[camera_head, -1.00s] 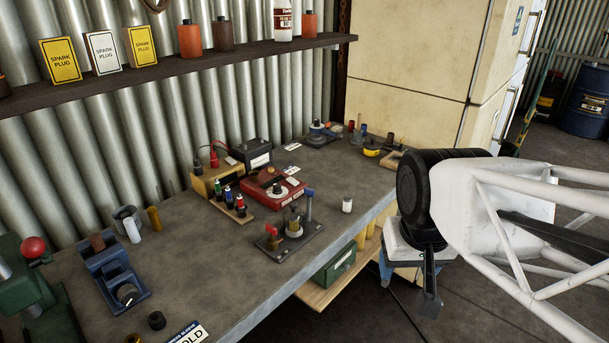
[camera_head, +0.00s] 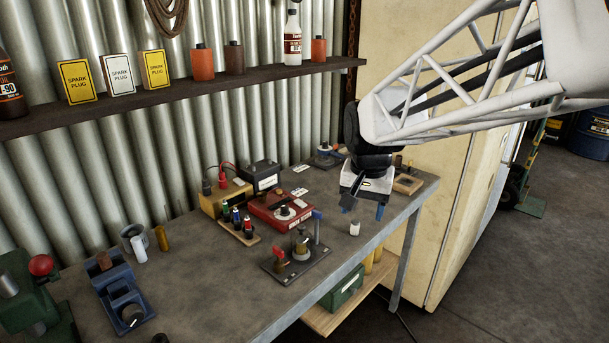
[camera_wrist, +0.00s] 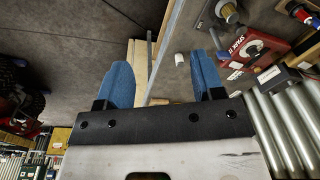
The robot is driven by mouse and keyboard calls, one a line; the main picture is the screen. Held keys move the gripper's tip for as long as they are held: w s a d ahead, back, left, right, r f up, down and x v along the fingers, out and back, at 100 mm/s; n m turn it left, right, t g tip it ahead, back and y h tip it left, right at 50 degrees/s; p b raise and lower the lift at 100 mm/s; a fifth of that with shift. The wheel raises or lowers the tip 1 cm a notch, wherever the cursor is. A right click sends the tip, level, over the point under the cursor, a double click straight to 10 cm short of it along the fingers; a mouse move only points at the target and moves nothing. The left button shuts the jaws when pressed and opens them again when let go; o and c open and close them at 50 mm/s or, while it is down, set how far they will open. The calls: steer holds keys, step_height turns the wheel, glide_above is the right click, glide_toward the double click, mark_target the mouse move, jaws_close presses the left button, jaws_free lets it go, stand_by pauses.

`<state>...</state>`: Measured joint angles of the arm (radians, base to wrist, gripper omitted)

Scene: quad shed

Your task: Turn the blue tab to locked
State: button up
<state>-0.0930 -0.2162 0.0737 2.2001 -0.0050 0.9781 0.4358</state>
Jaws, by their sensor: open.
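The blue tab (camera_head: 318,214) tops a grey upright post at the right of a dark plate (camera_head: 314,262) on the workbench. The same plate carries a red tab (camera_head: 280,255) and a round fitting with a brass-coloured middle (camera_head: 300,246). My gripper (camera_head: 362,209) is above the right part of the bench, to the right of the blue tab and apart from it. In the wrist view its two blue fingers are spread with nothing between them (camera_wrist: 163,82).
A small white bottle (camera_head: 355,229) stands right of the plate. Behind it are a red box (camera_head: 281,211) and a rack of small bottles (camera_head: 238,230). A blue fixture (camera_head: 122,290) is at left. A shelf (camera_head: 190,92) runs above. The front middle of the bench is clear.

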steer(key=w+a+f+m, duration=0.1)
steer(key=w+a+f, duration=0.1)
steer(key=w, duration=0.4)
steer(key=w+a+f+m, duration=0.1)
steer(key=w+a+f, duration=0.1)
steer(key=w, duration=0.4)
steer(key=w+a+f+m+g, duration=0.1)
steer(key=w+a+f, duration=0.1)
steer(key=w+a, duration=0.2)
steer(key=shift+w, duration=1.45)
steer(key=shift+f, duration=0.2)
steer(key=shift+f, duration=3.75)
steer(key=shift+c, duration=0.2)
steer(key=c, duration=0.9)
